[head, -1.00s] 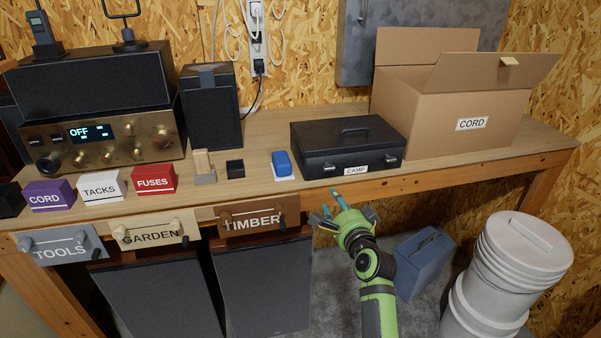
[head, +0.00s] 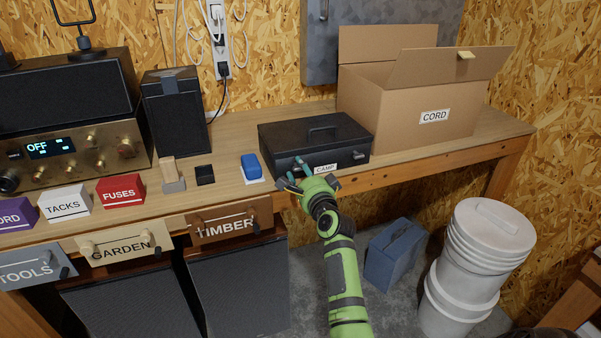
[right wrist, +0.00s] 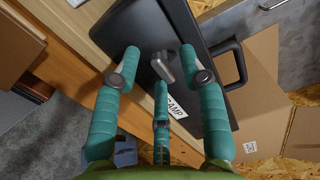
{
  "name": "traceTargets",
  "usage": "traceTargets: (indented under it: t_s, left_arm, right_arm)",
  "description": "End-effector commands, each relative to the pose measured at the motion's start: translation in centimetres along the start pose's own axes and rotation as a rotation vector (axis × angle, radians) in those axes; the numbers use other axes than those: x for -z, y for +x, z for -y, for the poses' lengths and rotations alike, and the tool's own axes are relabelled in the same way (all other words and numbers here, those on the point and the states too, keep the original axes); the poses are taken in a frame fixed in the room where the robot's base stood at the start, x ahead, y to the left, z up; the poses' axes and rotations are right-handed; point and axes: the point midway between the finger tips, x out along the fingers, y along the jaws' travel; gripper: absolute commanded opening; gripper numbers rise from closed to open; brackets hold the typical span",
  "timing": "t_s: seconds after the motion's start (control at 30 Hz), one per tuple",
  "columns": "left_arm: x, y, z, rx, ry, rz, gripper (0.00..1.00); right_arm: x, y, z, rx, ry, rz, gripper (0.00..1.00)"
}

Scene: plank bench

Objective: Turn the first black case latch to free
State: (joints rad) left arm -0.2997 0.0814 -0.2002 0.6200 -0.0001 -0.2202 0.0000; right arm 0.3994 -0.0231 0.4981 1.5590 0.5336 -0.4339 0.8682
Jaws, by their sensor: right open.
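The black case (head: 315,138), labelled CAMP, stands shut on the bench with its handle on the lid. My right gripper (head: 299,172) is at the front face of the case, left of the CAMP label. In the right wrist view, its teal fingers are spread open, with a grey metal latch (right wrist: 162,66) of the case (right wrist: 145,32) between them. I cannot tell whether any finger touches the latch. In the head view the gripper hides this latch. My left gripper is not in view.
A blue sponge-like block (head: 251,165) lies left of the case. An open cardboard box (head: 410,105) labelled CORD stands close on the right. The bench's front edge (head: 420,165) runs below the gripper. A blue case (head: 396,255) and white buckets (head: 480,255) stand on the floor.

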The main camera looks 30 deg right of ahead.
Motion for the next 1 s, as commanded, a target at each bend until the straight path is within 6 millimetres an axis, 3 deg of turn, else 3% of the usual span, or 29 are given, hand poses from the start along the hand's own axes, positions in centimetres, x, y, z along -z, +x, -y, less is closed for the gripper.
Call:
traceTargets:
  t_s: [0.07, 0.2, 0.67, 1.0]
  left_arm:
    - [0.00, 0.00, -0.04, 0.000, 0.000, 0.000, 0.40]
    - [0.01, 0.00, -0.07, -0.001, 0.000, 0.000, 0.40]
    - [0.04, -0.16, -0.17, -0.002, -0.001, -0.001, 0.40]
    - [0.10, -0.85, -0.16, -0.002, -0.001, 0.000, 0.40]
  right_arm:
    - [-0.01, -0.01, 0.00, 0.000, 0.000, 0.000, 0.42]
    - [-0.01, -0.02, 0.00, 0.000, 0.000, 0.000, 0.00]
    - [-0.03, -0.02, -0.01, -0.001, -0.047, 0.002, 0.00]
    - [0.03, -0.02, 0.02, -0.003, -0.284, 0.004, 0.00]
